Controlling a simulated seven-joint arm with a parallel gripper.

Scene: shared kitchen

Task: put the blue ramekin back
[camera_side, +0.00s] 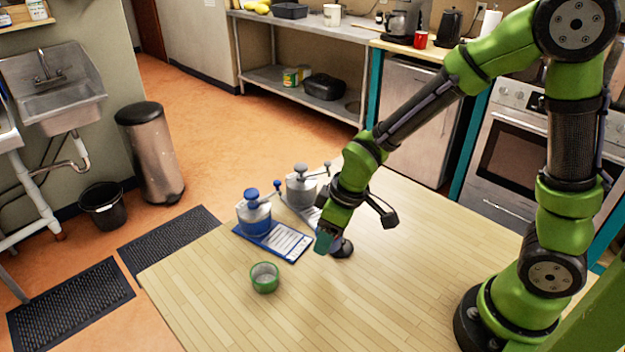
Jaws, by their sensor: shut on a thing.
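My gripper (328,236) points down over the middle of the table, just right of the blue card. It is shut on a small teal-blue piece that looks like the blue ramekin (323,243). The fingers and wrist hide much of it, and I cannot tell if it touches the table. A blue hand mill (254,218) stands on a blue printed card (285,241). A grey hand mill (300,188) stands behind it on a grey card (309,214), partly hidden by my arm.
A green ramekin (264,278) stands alone near the table's front left. A dark rounded object (341,248) shows right beside my gripper. The wooden table (400,290) is clear at the front and right. A counter with a red mug (420,40) is behind.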

